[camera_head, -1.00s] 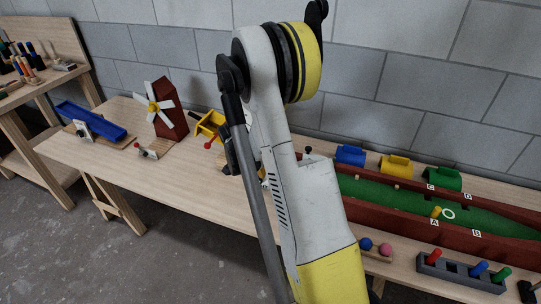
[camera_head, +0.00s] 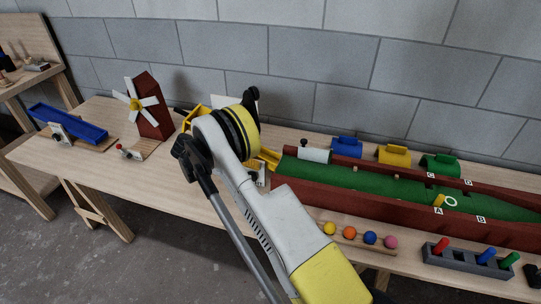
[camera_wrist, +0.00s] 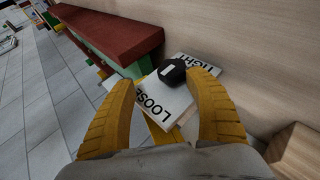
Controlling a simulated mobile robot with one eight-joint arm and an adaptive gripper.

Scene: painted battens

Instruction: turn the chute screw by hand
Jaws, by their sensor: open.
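The screw is a black knob (camera_wrist: 171,72) with a white mark, seen in the wrist view. It sits on a pale plate (camera_wrist: 160,103) lettered LOOSE and TIGHT. My gripper (camera_wrist: 163,80) is open, with one yellow finger on either side of the view and the knob between and beyond the fingertips. I see no contact with the knob, but the exact gap is unclear. In the head view my arm hides the knob and most of my gripper. A yellow chute-like piece (camera_head: 268,158) shows beside my arm, at the end of the green lane.
A dark red rail (camera_wrist: 112,34) runs close by in the wrist view, and a wooden block (camera_wrist: 296,150) lies at lower right. On the bench are a windmill (camera_head: 150,105), a blue trough (camera_head: 68,122), a green lane (camera_head: 350,178) and a ball rack (camera_head: 358,241).

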